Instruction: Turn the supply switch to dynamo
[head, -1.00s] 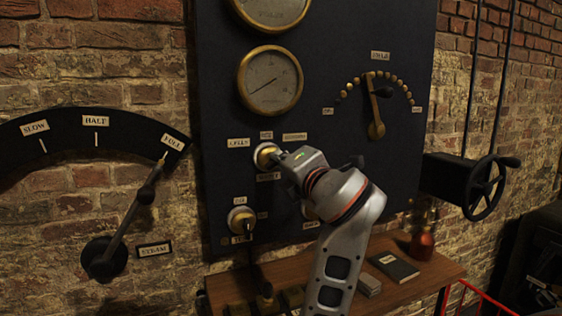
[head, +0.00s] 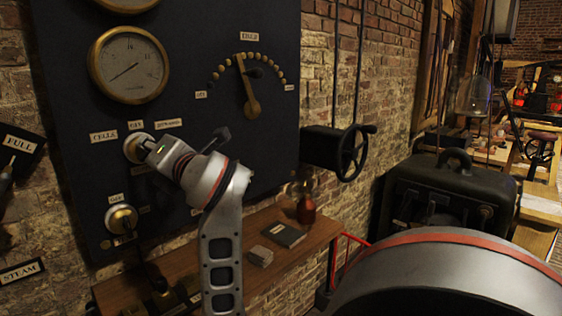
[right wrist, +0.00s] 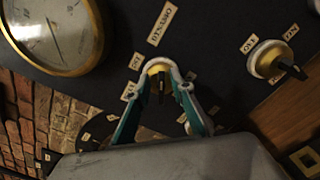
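The supply switch (head: 137,148) is a round brass knob on a white base on the dark panel. The labels around it include CELLS (head: 104,136) at left and the DYNAMO label (head: 168,124) at upper right. In the right wrist view the switch (right wrist: 158,70) has a thin dark lever; I cannot tell which label it points to. My right gripper (right wrist: 164,84) is at the knob, its teal fingers on either side of the lever with a visible gap. In the head view the gripper's body partly hides the switch. My left gripper is not in view.
A second brass switch (head: 121,218) sits just below. A gauge (head: 129,65) and a dial with a brass lever (head: 250,92) are above. A wooden shelf (head: 215,255) below holds a book and a reddish bottle (head: 306,208). A black handwheel (head: 352,153) is to the right.

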